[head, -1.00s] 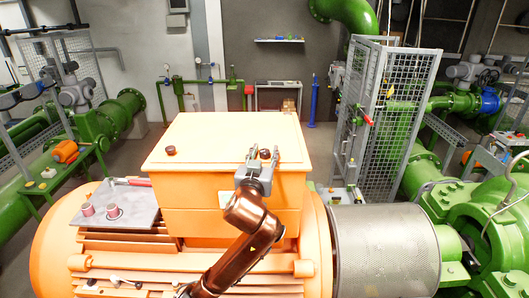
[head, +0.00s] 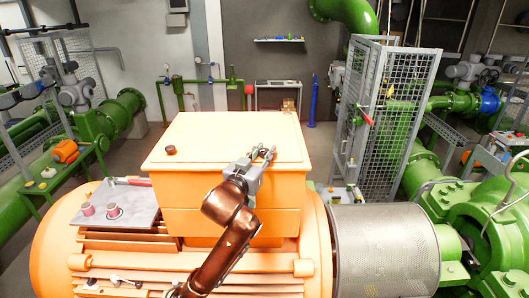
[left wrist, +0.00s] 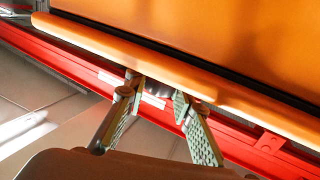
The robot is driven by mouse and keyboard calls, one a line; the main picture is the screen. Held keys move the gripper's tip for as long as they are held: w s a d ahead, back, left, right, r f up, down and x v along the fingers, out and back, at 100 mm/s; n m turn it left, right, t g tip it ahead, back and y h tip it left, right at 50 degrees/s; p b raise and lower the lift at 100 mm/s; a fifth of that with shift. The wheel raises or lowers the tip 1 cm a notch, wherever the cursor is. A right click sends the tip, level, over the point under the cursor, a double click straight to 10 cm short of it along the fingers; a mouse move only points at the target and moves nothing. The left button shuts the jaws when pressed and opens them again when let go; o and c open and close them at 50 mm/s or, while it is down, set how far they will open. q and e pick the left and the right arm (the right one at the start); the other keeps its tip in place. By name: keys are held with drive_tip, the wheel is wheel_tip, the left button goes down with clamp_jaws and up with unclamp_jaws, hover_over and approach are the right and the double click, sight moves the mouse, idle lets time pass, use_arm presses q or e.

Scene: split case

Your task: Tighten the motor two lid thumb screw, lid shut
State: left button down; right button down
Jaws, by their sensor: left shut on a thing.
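The orange motor terminal box (head: 190,190) stands in the middle of the head view, with its lid (head: 215,135) lying flat and shut on top. One dark thumb screw (head: 171,150) sits at the lid's left front corner. My left gripper (head: 265,151) is at the right front part of the lid, closed around a small dark thumb screw there that its fingers mostly hide. In the left wrist view, the two fingers (left wrist: 158,100) show close to an orange edge, and the screw cannot be made out. My right gripper is not in view.
A grey plate (head: 135,203) on the motor at left carries two reddish cylinders (head: 88,209) and a red-handled tool (head: 133,182). A mesh coupling guard (head: 385,250) is at right. A wire cage (head: 385,120) stands behind it.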

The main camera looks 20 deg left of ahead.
use_arm(q)
drive_tip(key=shift+m+h, duration=0.4)
drive_tip(key=shift+h, duration=0.2)
drive_tip(key=c, duration=1.6)
unclamp_jaws()
drive_tip(key=s, duration=0.4)
drive_tip(key=s+a, duration=0.1)
drive_tip(key=s, duration=0.3)
drive_tip(key=s+a, duration=0.1)
drive_tip(key=s, duration=0.3)
drive_tip(key=shift+a, duration=0.15)
drive_tip(key=shift+w, duration=0.1)
